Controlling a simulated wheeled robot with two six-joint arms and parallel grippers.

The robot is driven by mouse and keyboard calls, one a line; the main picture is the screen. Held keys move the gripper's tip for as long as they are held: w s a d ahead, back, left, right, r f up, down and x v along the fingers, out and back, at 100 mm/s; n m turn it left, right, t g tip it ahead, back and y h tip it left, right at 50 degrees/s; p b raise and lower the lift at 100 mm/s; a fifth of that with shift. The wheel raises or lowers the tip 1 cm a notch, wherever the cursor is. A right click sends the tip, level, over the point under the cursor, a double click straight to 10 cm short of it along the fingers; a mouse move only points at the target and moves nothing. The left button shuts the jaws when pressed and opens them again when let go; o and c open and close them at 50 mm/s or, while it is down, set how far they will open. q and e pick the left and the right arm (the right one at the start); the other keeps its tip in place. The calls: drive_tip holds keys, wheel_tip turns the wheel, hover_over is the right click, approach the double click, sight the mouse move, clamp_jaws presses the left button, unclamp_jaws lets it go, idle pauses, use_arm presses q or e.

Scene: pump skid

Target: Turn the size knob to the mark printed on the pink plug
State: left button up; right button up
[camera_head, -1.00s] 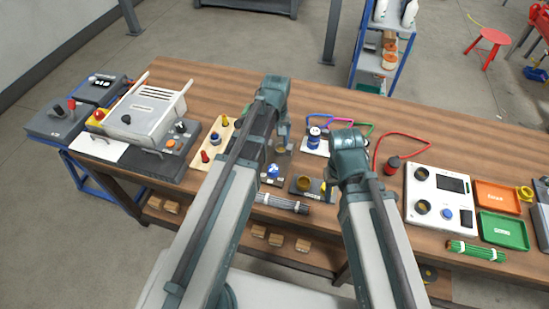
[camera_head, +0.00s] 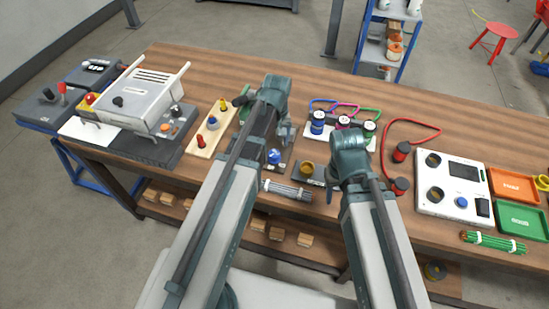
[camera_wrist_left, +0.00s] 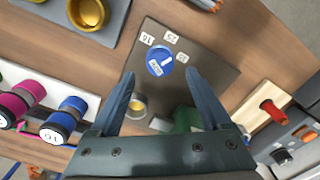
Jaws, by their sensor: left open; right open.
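The size knob is a blue disc (camera_wrist_left: 160,61) with a white pointer line, on a dark plate with small number labels around it, seemingly 16, 25 and a third. It also shows in the head view (camera_head: 273,156). My left gripper (camera_wrist_left: 160,74) is open, its fingers pointing at the knob from either side without touching it. The pink plug (camera_head: 343,122) stands in a rack between a blue and a green plug. In the left wrist view pink (camera_wrist_left: 14,104) shows at the left edge; its mark is not clearly legible. My right gripper (camera_head: 330,190) is open, mostly hidden by its arm.
A brass cup (camera_head: 307,169) sits on a plate right of the knob. A wooden board (camera_head: 211,130) with coloured pegs lies to the left, beside a grey machine. A cable bundle (camera_head: 287,190) lies in front. A white panel (camera_head: 452,185) and trays are at right.

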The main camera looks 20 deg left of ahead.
sight(274, 153)
use_arm(q)
wheel_tip(274, 153, down, 5)
drive_tip(key=b, duration=0.4)
use_arm(e)
wheel_tip(274, 153, down, 5)
drive_tip(key=shift+f, duration=0.1)
use_arm(q)
clamp_jaws()
